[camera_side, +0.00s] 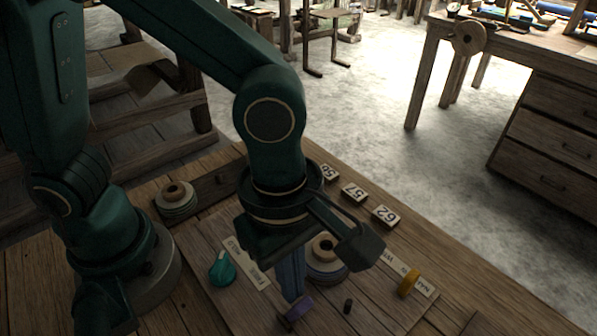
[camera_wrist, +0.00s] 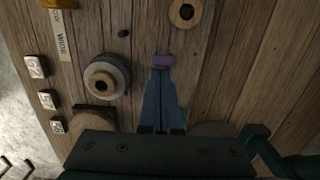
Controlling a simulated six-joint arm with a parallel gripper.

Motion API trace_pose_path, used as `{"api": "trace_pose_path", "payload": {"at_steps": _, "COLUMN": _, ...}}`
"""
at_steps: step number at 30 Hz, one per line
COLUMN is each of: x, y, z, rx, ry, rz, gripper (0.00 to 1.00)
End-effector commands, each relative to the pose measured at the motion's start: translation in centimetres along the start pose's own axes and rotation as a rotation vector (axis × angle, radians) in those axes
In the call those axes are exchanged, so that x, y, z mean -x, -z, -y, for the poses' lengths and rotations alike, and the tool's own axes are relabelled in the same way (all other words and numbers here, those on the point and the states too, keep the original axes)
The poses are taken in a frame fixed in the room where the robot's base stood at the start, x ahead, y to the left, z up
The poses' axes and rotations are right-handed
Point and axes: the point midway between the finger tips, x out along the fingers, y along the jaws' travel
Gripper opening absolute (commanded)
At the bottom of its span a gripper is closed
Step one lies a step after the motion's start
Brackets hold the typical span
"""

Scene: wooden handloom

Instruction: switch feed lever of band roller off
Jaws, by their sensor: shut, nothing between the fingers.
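My gripper (camera_side: 294,296) points down at the wooden board, its blue fingers together and empty. The fingers also show in the wrist view (camera_wrist: 161,76). A small purple lever-like piece (camera_side: 299,308) sits right at the fingertips; it also shows in the wrist view (camera_wrist: 163,60). I cannot tell whether the fingers touch it. No label beside it is readable, so I cannot tell its on or off side. A roller with a blue-grey band (camera_side: 327,272) stands behind the fingers, partly hidden by my gripper; it shows whole in the wrist view (camera_wrist: 103,81).
A teal knob (camera_side: 222,270) and a yellow knob (camera_side: 409,282) sit on the board beside label strips. A short dark peg (camera_side: 347,306) stands right of the purple piece. Number tiles (camera_side: 385,216) line the far edge. A spool (camera_side: 176,199) stands at the left.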

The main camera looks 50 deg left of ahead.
Motion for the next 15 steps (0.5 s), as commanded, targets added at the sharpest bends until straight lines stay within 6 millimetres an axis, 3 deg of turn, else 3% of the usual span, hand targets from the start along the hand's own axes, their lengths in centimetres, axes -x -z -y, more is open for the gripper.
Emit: {"api": "trace_pose_path", "payload": {"at_steps": 15, "x": 1.4, "y": -0.1, "z": 0.0, "rx": 0.0, "ry": 0.0, "rz": 0.0, "gripper": 0.0}}
